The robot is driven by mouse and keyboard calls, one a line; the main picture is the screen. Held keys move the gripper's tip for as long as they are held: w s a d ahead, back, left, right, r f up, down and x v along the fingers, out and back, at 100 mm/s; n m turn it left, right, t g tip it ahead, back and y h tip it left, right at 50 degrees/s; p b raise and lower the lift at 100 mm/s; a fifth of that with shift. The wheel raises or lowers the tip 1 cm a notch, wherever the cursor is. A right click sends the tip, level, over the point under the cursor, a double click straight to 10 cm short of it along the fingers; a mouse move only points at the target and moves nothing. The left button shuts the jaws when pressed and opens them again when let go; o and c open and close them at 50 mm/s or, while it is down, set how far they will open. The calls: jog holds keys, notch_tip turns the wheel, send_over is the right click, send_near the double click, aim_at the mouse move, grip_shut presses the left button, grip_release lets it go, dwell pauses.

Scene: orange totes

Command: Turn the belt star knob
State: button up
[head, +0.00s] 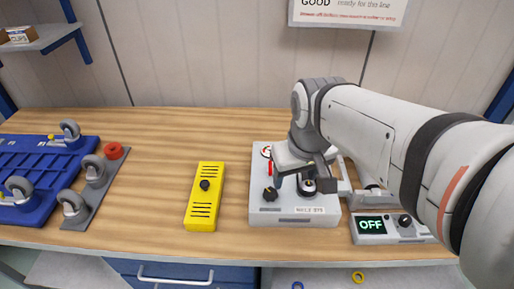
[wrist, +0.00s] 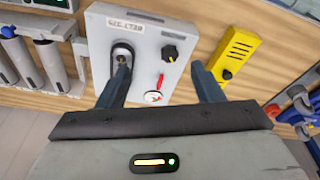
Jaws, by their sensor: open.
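A pale grey control box (head: 290,219) stands on the bench. A black lobed knob (head: 270,194), which looks like the star knob, is on its left part; it also shows in the wrist view (wrist: 170,53). My gripper (head: 302,181) is over the box, open and empty. In the wrist view its two fingers (wrist: 160,68) are spread wide, and the knob appears between their tips. I cannot tell how far above the knob they are. The left finger overlaps a round dark-rimmed fitting (wrist: 122,50) in the picture; contact cannot be told.
The box also has a red lever (wrist: 160,80) and a red-and-white round mark (wrist: 152,98). A yellow box (head: 204,210) with a black knob stands left. A unit reading OFF (head: 371,225) is right. Casters (head: 95,168) and a blue tray (head: 45,150) lie far left.

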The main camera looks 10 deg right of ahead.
aim_at(271, 192)
jog(key=w+f+n+g+b, duration=0.1)
jog(key=w+f+b, duration=0.1)
jog(key=w+f, duration=0.1)
jog(key=w+a+f+n+b, duration=0.1)
jog(key=w+f+b, duration=0.2)
jog(key=w, duration=0.1)
jog(key=w+a+f+n+g+b, duration=0.1)
jog(key=w+f+n+b, duration=0.1)
jog(key=w+f+b, duration=0.1)
jog(key=shift+w+a+f+g, duration=0.15)
jog(key=shift+a+f+g, duration=0.05)
jog(key=shift+a+g, duration=0.1)
notch_tip(271, 192, down, 7)
jog(key=shift+f+b, duration=0.2)
jog(key=shift+b, duration=0.1)
jog(key=shift+c, duration=0.3)
jog(key=c, duration=0.9)
